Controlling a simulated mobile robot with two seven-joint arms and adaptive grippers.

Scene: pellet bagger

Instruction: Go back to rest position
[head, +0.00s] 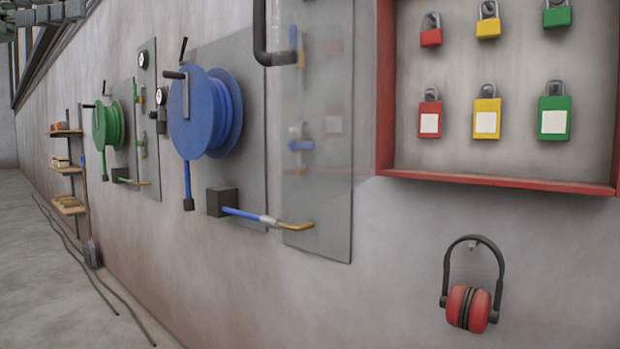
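Neither of my grippers shows in the head view, so I cannot see whether they are open or hold anything. A red-framed lockout board (500,181) hangs on the wall at the upper right. Several padlocks hang in it in two rows, among them a red one (430,116), a yellow one (487,114) and a green one (554,115). Red ear defenders (468,307) hang on a hook below the board.
A blue hose reel (205,112) and a green hose reel (108,124) stick out from wall plates, with spray lances below. Wooden shelves (68,170) stand farther left. Dark cables (95,277) lie along the wall's foot. The grey floor (35,270) at the left looks otherwise clear.

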